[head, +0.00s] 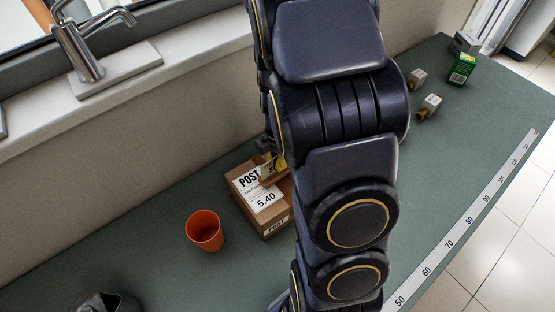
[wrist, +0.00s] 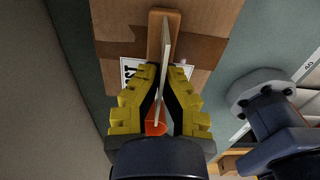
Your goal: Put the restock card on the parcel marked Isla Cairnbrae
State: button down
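The restock card is a thin pale card on a small wooden foot. In the wrist view the card (wrist: 164,62) stands edge-on between the yellow fingers of my gripper (wrist: 162,75), which are closed around it. I cannot tell whether the foot touches the parcel top. The parcel also fills the top of the wrist view (wrist: 115,25). Its white label reads POST and 5.40; no name is legible.
An orange cup (head: 205,231) stands left of the parcel. A dark metal vessel (head: 108,302) is at the bottom left. A green box (head: 461,69) and small fittings (head: 429,106) lie at the far right. A measuring strip (head: 460,232) runs along the bench's right edge.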

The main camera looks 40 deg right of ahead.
jog(key=shift+f, duration=0.25)
jog(key=c, duration=1.2)
grip_release()
jog(key=shift+o, duration=0.2)
jog(key=shift+r, duration=0.1)
